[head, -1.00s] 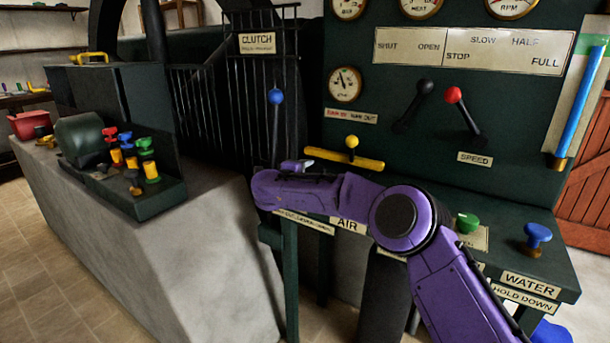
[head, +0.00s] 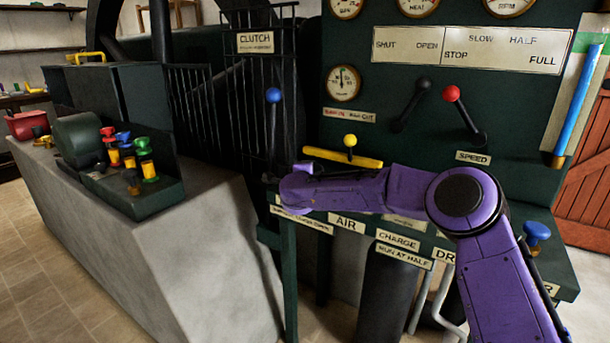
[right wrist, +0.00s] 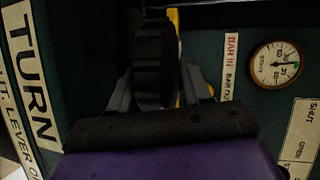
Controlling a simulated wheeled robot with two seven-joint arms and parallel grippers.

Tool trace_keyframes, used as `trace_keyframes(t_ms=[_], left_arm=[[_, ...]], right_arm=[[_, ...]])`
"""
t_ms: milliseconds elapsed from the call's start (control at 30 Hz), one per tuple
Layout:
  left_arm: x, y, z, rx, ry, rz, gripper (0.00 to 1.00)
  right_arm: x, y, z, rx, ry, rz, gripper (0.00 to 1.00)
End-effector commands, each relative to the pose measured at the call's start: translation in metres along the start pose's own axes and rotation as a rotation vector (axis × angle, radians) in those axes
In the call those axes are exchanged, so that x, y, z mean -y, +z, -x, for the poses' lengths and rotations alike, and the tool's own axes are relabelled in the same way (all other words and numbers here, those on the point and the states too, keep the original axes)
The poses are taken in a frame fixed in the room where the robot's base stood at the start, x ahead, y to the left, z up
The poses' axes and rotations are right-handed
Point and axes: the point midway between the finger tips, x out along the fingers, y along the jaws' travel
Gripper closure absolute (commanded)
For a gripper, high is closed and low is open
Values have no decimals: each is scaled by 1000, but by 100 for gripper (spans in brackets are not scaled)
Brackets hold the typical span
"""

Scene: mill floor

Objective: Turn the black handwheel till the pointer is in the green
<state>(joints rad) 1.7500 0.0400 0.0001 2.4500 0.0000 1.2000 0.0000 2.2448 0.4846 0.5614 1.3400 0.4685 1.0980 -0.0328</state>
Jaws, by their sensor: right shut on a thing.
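The black handwheel (right wrist: 153,60) shows edge-on in the right wrist view, with a ridged rim. My right gripper (right wrist: 160,88) is shut on its rim, one finger on each side. In the head view the purple right forearm and wrist cover the handwheel and the gripper's fingers. A small round gauge (head: 343,83) is on the dark green panel, its needle close to upright. It also shows turned on its side in the right wrist view (right wrist: 275,66), with a little green at its edge. I cannot tell whether the pointer is in the green. My left gripper is not in view.
A yellow bar with a yellow knob (head: 350,141) is just behind my right wrist. Black (head: 423,84) and red-knobbed (head: 452,94) levers stand on the panel. A blue-knobbed clutch lever (head: 273,95) is left of it. A blue knob (head: 537,233) stands at the right.

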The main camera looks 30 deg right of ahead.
Motion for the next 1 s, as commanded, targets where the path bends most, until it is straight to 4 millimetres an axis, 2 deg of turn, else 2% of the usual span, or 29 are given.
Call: trace_keyframes(t_ms=[400,867,900,933,1000], left_arm=[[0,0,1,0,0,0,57],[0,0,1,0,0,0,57],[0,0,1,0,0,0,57],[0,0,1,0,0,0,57],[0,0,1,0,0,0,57]], right_arm=[[3,-4,-1,167,-12,35,82],[3,-4,-1,184,-15,40,82],[4,-4,-1,183,-15,40,49],[4,-4,-1,183,-16,40,44],[3,-4,-1,183,-15,39,44]])
